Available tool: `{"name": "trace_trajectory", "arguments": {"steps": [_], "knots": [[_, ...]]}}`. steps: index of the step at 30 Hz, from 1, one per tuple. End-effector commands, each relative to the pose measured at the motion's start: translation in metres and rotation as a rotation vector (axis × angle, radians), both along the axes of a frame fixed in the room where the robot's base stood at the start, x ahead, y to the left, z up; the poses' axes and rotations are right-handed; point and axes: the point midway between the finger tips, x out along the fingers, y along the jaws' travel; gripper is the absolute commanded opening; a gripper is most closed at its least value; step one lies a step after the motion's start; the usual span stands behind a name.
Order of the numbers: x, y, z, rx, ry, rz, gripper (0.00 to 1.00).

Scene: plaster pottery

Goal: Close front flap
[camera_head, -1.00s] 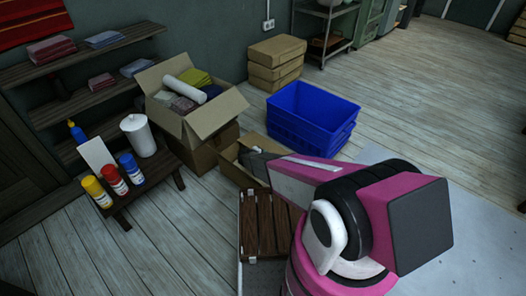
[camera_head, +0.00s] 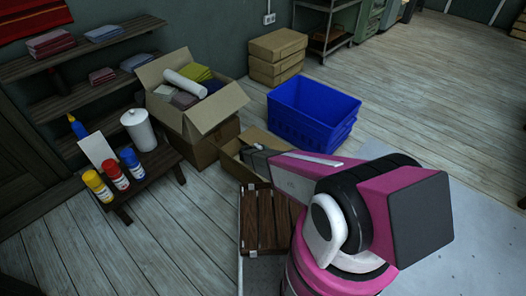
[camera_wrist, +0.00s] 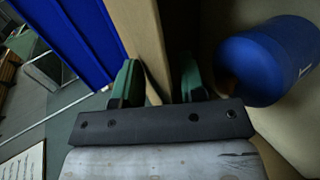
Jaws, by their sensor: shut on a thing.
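I cannot tell whether the panel is a flap or a side wall. A blue cylinder (camera_wrist: 262,62) lies to the right of the panel, apparently inside the box. My fingertips are hidden in the head view.
The blue crate (camera_head: 300,125) stands right behind the box. A larger open carton (camera_head: 215,115) with packed goods stands to the left. A low bench (camera_head: 150,180) holds bottles and a white canister. A dark wooden slatted piece (camera_head: 265,220) lies in front. Floor is free at right.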

Motion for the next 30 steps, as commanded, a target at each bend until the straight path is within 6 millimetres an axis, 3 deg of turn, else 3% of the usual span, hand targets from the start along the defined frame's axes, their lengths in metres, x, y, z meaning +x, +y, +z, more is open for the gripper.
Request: {"name": "trace_trajectory", "arguments": {"steps": [8,24,30], "knots": [[0.000,0.000,0.000,0.007,0.002,-0.002,0.29],[0.011,-0.011,0.070,0.007,0.001,0.000,0.29],[0.017,-0.017,0.082,0.086,0.079,-0.002,0.29]]}}
